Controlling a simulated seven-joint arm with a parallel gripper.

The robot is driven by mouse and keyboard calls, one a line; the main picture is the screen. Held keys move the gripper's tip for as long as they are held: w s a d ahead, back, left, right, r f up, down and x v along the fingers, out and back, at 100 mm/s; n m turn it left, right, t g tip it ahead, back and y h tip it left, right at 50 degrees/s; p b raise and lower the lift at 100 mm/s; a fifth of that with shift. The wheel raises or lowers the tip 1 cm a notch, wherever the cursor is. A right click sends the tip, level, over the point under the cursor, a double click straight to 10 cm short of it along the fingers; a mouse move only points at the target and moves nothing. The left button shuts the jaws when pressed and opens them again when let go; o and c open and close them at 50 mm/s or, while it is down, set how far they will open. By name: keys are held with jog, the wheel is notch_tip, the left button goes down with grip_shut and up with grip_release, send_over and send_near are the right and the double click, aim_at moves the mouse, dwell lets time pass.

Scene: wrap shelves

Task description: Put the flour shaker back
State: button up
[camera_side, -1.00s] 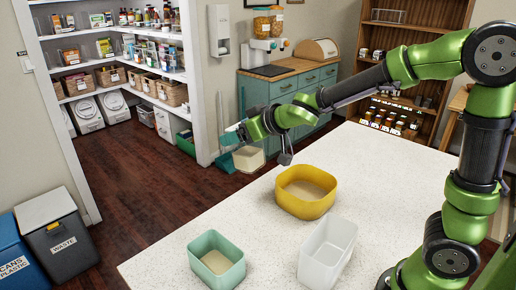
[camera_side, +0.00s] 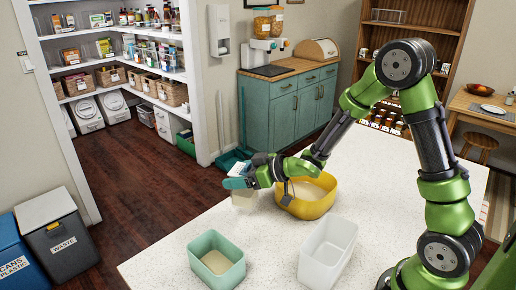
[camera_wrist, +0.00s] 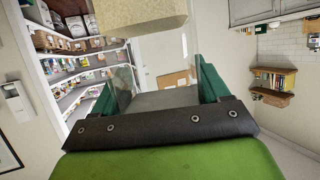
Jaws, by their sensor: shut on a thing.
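My gripper (camera_side: 237,184) is shut on a pale beige container, which looks like the flour shaker (camera_side: 244,202). In the side view it hangs around the left edge of the white counter, left of the yellow tub. My gripper partly hides the shaker's top, and I cannot tell whether it touches the counter. In the wrist view the beige shaker (camera_wrist: 138,22) shows at the top, beyond the fingers (camera_wrist: 162,88), and is cut off by the frame.
The white counter (camera_side: 170,255) holds a yellow tub (camera_side: 308,207), a mint tub (camera_side: 232,273) and a white tub (camera_side: 322,270). Pantry shelves (camera_side: 105,62) stand back left, a teal cabinet (camera_side: 285,118) behind, and a wooden shelf unit (camera_side: 440,18) back right. Bins stand front left.

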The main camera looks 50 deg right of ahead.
jog(key=shift+f, duration=2.25)
jog(key=shift+f, duration=0.15)
jog(key=o, duration=1.3)
jog(key=shift+c, duration=0.2)
jog(key=shift+s+d+r, duration=0.1)
jog(key=shift+s+r, duration=0.05)
jog(key=shift+r, duration=0.1)
jog(key=v, duration=0.7)
